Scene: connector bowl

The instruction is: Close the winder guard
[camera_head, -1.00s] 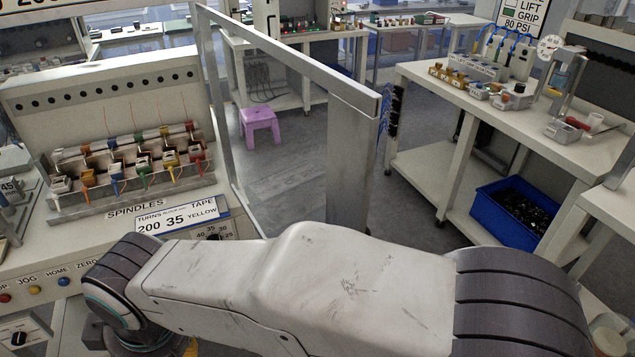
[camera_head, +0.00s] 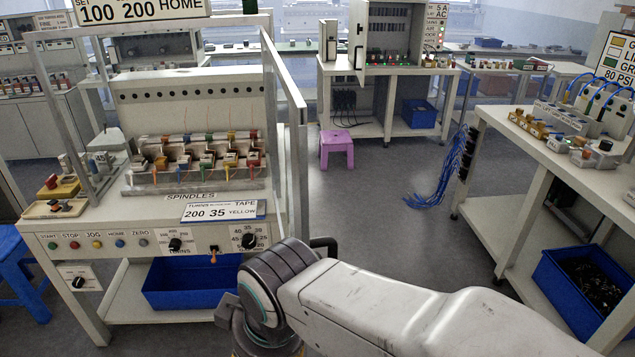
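The winder guard (camera_head: 298,170) is a metal-framed clear panel at the right side of the winder. It stands open, swung out toward me and seen nearly edge-on, with its front post at the winder's right front corner. The winder (camera_head: 200,90) is a cream machine with a row of coloured spindles (camera_head: 200,158) on its deck, which is uncovered in front. My arm reaches in from the lower right, its dark wrist below the guard's post. My gripper's fingers do not show. A dark curved bar (camera_head: 325,243) shows just beyond the wrist; I cannot tell what it belongs to.
A control panel (camera_head: 130,242) runs along the winder's front, with a blue bin (camera_head: 190,283) beneath. A blue stool (camera_head: 20,270) is at left. A workbench (camera_head: 545,150) stands at right with a blue bin under it. Open floor with a purple stool (camera_head: 336,149) lies between.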

